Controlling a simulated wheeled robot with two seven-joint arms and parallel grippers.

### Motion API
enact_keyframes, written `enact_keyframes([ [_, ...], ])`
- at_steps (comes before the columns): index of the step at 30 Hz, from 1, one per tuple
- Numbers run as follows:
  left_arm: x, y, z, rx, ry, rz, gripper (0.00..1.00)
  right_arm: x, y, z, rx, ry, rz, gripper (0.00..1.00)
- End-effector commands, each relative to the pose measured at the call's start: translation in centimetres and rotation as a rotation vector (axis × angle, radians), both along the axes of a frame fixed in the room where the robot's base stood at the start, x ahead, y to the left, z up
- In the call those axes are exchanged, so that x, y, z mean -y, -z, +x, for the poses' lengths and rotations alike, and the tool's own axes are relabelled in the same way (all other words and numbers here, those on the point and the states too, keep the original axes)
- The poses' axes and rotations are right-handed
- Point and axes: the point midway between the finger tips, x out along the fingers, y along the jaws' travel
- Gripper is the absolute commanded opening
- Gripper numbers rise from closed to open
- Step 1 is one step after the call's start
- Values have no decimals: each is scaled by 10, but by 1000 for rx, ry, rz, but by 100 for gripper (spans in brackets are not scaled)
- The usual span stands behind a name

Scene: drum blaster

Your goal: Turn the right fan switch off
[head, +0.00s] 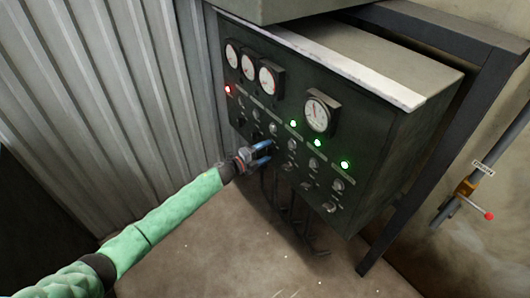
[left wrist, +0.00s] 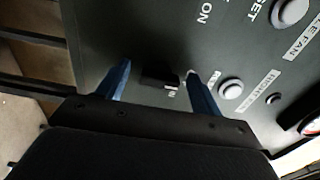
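The dark control panel (head: 255,115) carries gauges, lights, round buttons and small black switches. My left gripper (head: 268,152) is at the lower part of the panel face, with its two blue fingers apart. In the left wrist view, a small black switch (left wrist: 158,77) lies between the open fingers (left wrist: 158,68); I cannot tell whether either finger touches it. A label that seems to read "RIGHT" (left wrist: 256,90) is beside a round button (left wrist: 231,88) to the right of the fingers. The switch's position is unclear. My right gripper is out of view.
A red light (head: 228,89) glows at the panel's left, and green lights (head: 318,142) glow farther right. Cables (head: 290,215) hang below the panel. A dark metal frame (head: 420,165) stands at right. A corrugated wall (head: 110,90) is at left; the floor (head: 220,260) is mostly clear.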

Motion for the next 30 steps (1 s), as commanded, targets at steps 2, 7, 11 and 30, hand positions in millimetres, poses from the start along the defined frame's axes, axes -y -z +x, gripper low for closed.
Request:
enact_keyframes([
  [2,1,0,0,1,1,-1,65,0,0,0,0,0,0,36],
  [7,1,-1,0,1,1,0,65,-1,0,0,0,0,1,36],
  [11,-3,0,-3,1,1,0,65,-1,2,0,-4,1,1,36],
  [30,-61,1,-44,1,0,-1,65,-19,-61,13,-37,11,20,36],
])
